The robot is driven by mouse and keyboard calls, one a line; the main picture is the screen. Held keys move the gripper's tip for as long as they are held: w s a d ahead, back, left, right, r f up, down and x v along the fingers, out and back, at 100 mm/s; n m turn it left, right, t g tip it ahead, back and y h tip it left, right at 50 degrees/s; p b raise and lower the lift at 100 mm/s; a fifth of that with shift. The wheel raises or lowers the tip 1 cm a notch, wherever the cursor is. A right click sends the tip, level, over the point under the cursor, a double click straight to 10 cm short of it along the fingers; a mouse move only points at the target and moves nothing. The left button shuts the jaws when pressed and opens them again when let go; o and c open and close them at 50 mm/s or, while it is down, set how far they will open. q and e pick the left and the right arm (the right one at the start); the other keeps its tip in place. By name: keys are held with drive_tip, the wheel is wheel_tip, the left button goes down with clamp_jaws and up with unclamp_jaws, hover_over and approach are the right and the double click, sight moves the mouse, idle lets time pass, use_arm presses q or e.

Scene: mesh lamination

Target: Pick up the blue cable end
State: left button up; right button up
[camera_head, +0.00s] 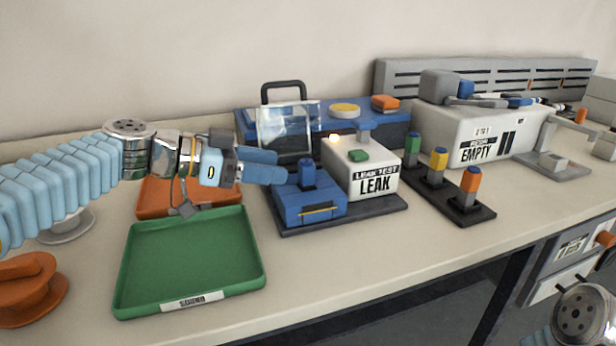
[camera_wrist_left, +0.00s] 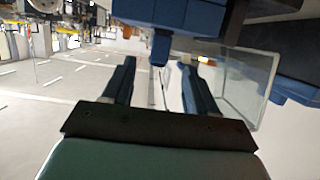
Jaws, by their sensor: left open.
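My left gripper (camera_head: 281,166) is open and empty, with its two blue fingers pointing right. A short blue plug-like piece (camera_head: 306,173) stands upright on a blue block (camera_head: 312,208), just right of the fingertips. In the left wrist view a blue piece (camera_wrist_left: 160,47) shows beyond and between the open fingertips (camera_wrist_left: 157,64), apart from them. I cannot tell whether it is the blue cable end; no cable shows on it. Other blue-tipped parts (camera_head: 519,102) lie on top of the white box marked EMPTY (camera_head: 490,135). My right gripper is out of view.
A clear panel (camera_head: 286,127) stands behind the left fingers. The LEAK TEST box (camera_head: 361,170) is right of the blue block. A green tray (camera_head: 190,260) and an orange tray (camera_head: 157,196) lie below the left arm. Colored posts (camera_head: 438,160) stand farther right.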

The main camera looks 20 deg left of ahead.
sight(299, 171)
use_arm(q)
drive_tip(key=shift+x, duration=1.15)
drive_tip(key=x, duration=0.2)
drive_tip(key=p+x, duration=0.1)
drive_tip(key=x, duration=0.2)
drive_tip(key=shift+w+d+f, duration=0.1)
drive_tip(key=shift+d+f, duration=0.1)
drive_tip(key=shift+f, duration=0.1)
clamp_jaws()
drive_tip(key=shift+r, duration=0.15)
